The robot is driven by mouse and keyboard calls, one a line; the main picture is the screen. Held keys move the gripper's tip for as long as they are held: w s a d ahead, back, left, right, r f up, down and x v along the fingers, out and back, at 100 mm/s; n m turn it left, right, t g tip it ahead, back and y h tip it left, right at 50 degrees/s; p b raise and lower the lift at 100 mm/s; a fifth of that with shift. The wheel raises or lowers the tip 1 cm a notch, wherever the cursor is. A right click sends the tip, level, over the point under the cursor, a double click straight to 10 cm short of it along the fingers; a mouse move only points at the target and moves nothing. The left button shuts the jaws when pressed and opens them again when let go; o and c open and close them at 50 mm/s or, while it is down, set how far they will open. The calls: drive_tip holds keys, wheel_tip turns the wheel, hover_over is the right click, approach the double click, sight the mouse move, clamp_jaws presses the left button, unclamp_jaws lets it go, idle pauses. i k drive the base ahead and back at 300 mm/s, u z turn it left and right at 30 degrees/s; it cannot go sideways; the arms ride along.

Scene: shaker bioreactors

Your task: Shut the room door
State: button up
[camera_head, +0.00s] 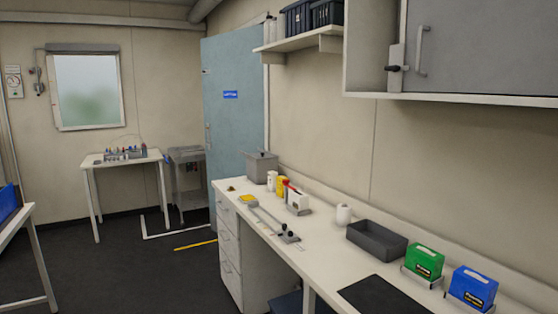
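The room door (235,112) is a tall light-blue panel at the far end of the right wall, in the middle of the head view. It carries a small blue sign (231,94) and a pale upright handle (208,137) near its left edge. A light frame strip runs along its right edge. The bench hides its lower right part. I cannot tell surely from this view whether the door stands open or is shut. My gripper is not in view.
A long white bench (325,255) with drawers runs along the right wall, bearing bins, bottles and boxes. A grey cart (187,155) stands left of the door, beside a white table (97,170). Dark floor (130,275) is open between the bench and the left table (35,235).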

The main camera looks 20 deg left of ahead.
sight(232, 88)
drive_tip(key=u, duration=0.55)
drive_tip(key=k, duration=0.65)
drive_tip(key=u, duration=0.8)
drive_tip(key=i, duration=2.85)
drive_tip(key=u, duration=0.25)
drive_tip(key=i, duration=1.7)
drive_tip(key=u, duration=0.2)
drive_tip(key=i, duration=3.05)
